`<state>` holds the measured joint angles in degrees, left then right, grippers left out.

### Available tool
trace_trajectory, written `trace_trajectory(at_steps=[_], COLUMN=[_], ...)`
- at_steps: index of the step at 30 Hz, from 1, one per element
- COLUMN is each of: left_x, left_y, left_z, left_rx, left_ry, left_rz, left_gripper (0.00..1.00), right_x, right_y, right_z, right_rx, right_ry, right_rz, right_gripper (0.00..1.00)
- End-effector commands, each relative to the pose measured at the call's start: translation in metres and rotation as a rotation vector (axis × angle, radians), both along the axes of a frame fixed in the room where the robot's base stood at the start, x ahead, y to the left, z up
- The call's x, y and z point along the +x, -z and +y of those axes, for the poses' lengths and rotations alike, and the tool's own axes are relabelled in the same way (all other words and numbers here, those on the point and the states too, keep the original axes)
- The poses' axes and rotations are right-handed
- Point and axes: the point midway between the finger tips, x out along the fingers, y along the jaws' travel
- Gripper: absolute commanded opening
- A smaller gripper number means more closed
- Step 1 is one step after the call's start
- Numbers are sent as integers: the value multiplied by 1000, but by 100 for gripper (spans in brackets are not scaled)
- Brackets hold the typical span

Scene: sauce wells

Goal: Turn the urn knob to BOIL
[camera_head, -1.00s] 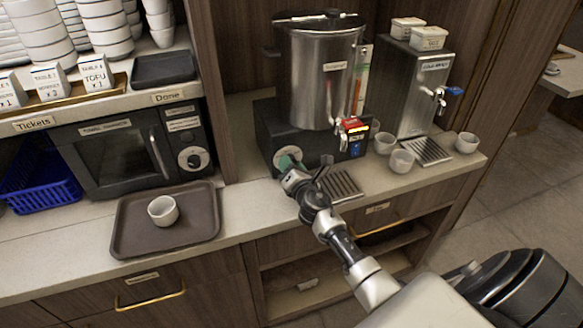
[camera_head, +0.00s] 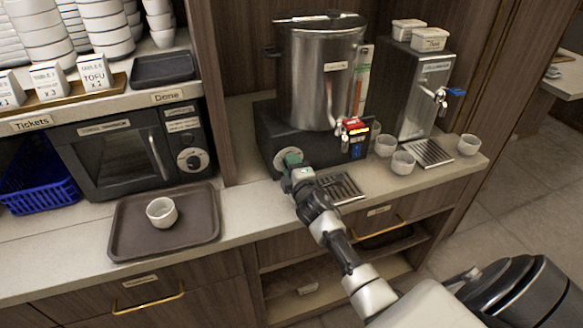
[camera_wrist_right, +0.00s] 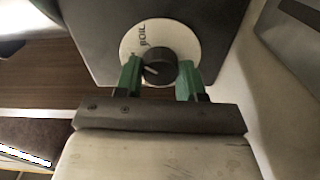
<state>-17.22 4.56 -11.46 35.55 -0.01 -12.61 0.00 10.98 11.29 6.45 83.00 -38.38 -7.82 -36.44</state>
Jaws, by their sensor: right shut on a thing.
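The steel urn (camera_head: 318,85) stands on a black base at the back of the counter. Its dark round knob (camera_wrist_right: 160,66) sits on a white dial plate (camera_wrist_right: 184,40) on the base's front. BOIL is printed on the dial's upper left in the wrist view. A pale mark on the knob points toward the left and does not line up with BOIL. My left gripper is out of view.
A drip tray (camera_head: 340,188) lies right of my gripper, below the urn's red-handled tap (camera_head: 354,126). Several white cups (camera_head: 402,163) stand near the cold-water dispenser (camera_head: 415,90). A brown tray (camera_head: 127,228) with one cup (camera_head: 162,211) lies left, before a microwave (camera_head: 115,155).

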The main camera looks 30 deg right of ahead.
Motion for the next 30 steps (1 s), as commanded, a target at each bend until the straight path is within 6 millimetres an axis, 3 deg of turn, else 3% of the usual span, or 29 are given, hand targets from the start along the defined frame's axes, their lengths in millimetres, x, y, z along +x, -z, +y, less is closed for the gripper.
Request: trace_trajectory(at_steps=[15,30], left_x=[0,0], left_y=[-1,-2], left_z=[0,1], left_rx=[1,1], left_ry=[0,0], left_rz=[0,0], left_gripper=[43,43], right_x=[-1,-1], right_y=[2,3], right_z=[0,0], right_rx=[353,433], right_ry=[2,2], right_rz=[-79,-98], right_gripper=[15,16])
